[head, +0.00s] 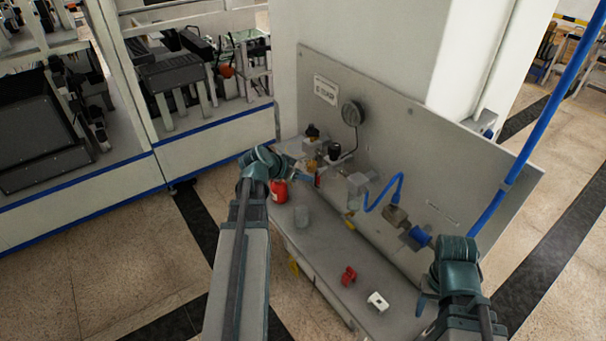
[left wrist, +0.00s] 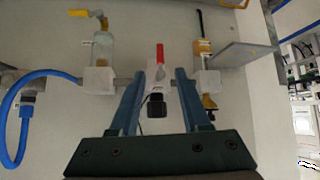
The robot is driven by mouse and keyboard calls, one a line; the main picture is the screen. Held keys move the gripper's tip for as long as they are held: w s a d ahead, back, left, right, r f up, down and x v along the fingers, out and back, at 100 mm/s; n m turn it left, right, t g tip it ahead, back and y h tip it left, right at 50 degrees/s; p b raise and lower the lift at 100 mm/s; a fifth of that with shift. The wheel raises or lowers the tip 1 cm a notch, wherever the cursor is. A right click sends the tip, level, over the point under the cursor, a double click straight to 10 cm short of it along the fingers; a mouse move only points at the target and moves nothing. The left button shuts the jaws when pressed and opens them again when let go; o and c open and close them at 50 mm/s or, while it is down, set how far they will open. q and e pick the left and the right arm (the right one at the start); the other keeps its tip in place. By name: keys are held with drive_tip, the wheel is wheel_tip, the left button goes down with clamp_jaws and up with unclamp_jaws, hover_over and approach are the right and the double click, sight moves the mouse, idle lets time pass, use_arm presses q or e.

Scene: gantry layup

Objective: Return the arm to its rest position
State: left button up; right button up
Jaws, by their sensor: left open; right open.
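My left arm reaches over the bench to the upright grey panel (head: 440,150). In the left wrist view my left gripper (left wrist: 160,76) is open, its two fingers apart. A white fitting with a red handle (left wrist: 160,54) and a black knob (left wrist: 157,106) shows between the fingers; I cannot tell whether they touch it. In the head view the left wrist hides most of that gripper. My right gripper (head: 424,298) is open and empty at the bench's right end, low before the panel; its fingers are partly hidden.
On the bench (head: 325,265) lie a red clamp-like part (head: 349,276) and a white part (head: 378,301). A blue hose (head: 384,193) and a gauge (head: 352,113) are on the panel. Floor is clear at left.

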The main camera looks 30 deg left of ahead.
use_arm(q)
drive_tip(key=s+d+f+m+g+h+b, duration=0.15)
drive_tip(key=d+f+b, duration=0.25)
drive_tip(key=d+f, duration=0.45)
drive_tip(key=s+d+f+g+b, duration=0.25)
drive_tip(key=d+f+b, duration=0.25)
drive_tip(key=d, duration=0.6)
drive_tip(key=s+d+f+g+y+b, duration=0.5)
drive_tip(key=s+d+f+b, duration=0.4)
drive_tip(key=s+d+f, duration=0.3)
drive_tip(key=shift+s+d+g+b, duration=0.35)
drive_tip(key=shift+s+d, duration=0.4)
drive_tip(key=shift+d, duration=1)
drive_tip(key=shift+m, duration=0.25)
